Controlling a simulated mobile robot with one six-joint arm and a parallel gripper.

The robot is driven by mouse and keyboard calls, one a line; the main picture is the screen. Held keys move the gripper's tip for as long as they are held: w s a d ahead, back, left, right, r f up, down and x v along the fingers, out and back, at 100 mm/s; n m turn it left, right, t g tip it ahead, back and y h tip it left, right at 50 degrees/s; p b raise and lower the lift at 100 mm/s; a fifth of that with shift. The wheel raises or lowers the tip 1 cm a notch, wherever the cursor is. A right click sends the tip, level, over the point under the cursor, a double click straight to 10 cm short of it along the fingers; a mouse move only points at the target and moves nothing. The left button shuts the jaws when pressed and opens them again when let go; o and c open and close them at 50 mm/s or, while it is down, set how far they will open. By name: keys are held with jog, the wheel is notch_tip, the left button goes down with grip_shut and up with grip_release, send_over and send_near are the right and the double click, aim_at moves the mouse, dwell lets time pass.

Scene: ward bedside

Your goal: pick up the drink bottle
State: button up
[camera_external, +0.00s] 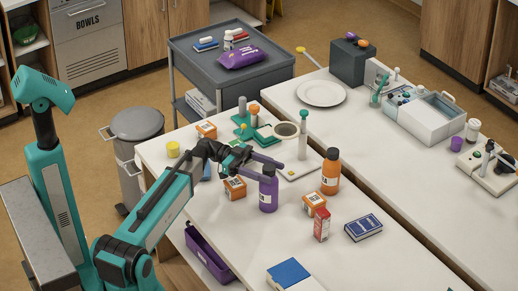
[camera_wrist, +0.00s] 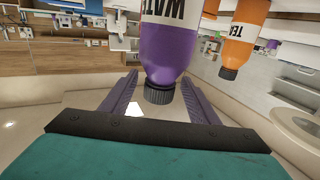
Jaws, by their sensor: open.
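A purple bottle (camera_external: 268,194) with a dark cap and a white label stands upright on the white table. It also shows upside down in the wrist view (camera_wrist: 168,52), with part of its label lettering visible. An orange bottle (camera_external: 330,172) with a dark cap stands behind it to the right, and shows at upper right in the wrist view (camera_wrist: 241,38). My gripper (camera_external: 271,171) is open at the upper part of the purple bottle. In the wrist view its fingers (camera_wrist: 160,80) lie either side of the bottle's cap and shoulder. I cannot tell whether they touch it.
Orange boxes (camera_external: 235,188), a red-and-white carton (camera_external: 321,224) and a dark blue box (camera_external: 363,228) stand near the bottles. A white board with a tall dispenser (camera_external: 303,137) is behind. A white plate (camera_external: 322,93) lies farther back. The table's front right is clear.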

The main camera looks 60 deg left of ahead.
aim_at(273, 173)
jog(key=shift+p+x, duration=0.45)
jog(key=shift+x, duration=1.35)
grip_shut()
